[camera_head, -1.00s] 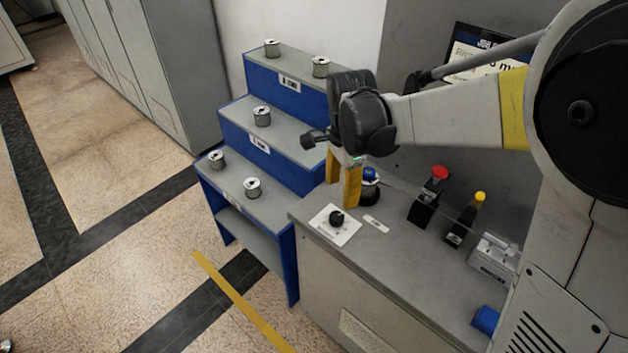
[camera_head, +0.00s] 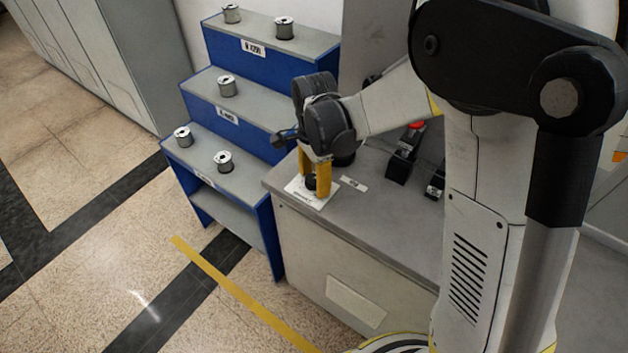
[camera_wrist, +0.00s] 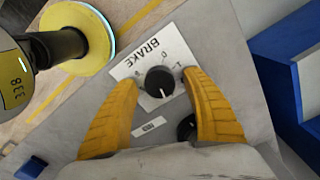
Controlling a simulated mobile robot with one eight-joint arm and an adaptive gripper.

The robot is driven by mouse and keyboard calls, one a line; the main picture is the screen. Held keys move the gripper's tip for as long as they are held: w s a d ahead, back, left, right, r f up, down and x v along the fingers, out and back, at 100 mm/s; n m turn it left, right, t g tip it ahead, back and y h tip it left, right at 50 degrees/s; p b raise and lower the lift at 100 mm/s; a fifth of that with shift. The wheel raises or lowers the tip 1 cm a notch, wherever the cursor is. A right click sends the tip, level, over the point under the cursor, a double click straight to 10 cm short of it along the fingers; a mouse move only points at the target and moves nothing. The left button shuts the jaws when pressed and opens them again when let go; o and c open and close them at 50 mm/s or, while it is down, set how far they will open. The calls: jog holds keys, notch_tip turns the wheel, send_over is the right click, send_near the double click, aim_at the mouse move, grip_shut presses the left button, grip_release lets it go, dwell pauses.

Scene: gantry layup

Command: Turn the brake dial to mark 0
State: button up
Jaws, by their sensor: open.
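The brake dial (camera_wrist: 160,82) is a round black knob with a white pointer line, on a white plate (camera_wrist: 178,45) lettered BRAKE. In the wrist view the plate appears upside down and the pointer line runs toward the picture's bottom. A 0 shows beyond the knob's top edge; the other marks are small or partly hidden. My gripper (camera_wrist: 160,84) is open, its yellow fingers on either side of the dial; contact cannot be told. In the head view my gripper (camera_head: 313,183) points down over the plate (camera_head: 299,190), with the dial (camera_head: 310,183) partly hidden between the fingers.
The plate lies on a grey cabinet top (camera_head: 385,210). A small label (camera_head: 354,183) lies beside it. A red-topped black button box (camera_head: 402,158) stands farther right. A blue stepped rack (camera_head: 240,145) with several metal spools stands left of the cabinet.

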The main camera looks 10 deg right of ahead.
jog(key=c, duration=1.2)
